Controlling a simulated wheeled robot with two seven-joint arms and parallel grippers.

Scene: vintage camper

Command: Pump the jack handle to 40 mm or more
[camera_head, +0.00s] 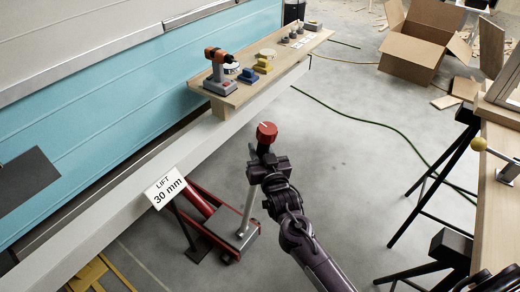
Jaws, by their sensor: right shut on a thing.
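The red jack (214,212) stands on the floor at the lower middle, beside the camper's long pale sill. Its silver handle (247,208) rises nearly upright from the grey block of the jack and ends in a red knob (266,132). My right gripper (266,154) is shut on the handle just below the red knob and hides that part of the shaft. My left gripper is not in view.
A wooden shelf (230,97) along the blue camper side carries an orange drill (218,66) and small tools. An open cardboard box (412,52) lies at the back right. A workbench on black trestles (440,170) stands at the right. The floor between is mostly clear, with a green cable.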

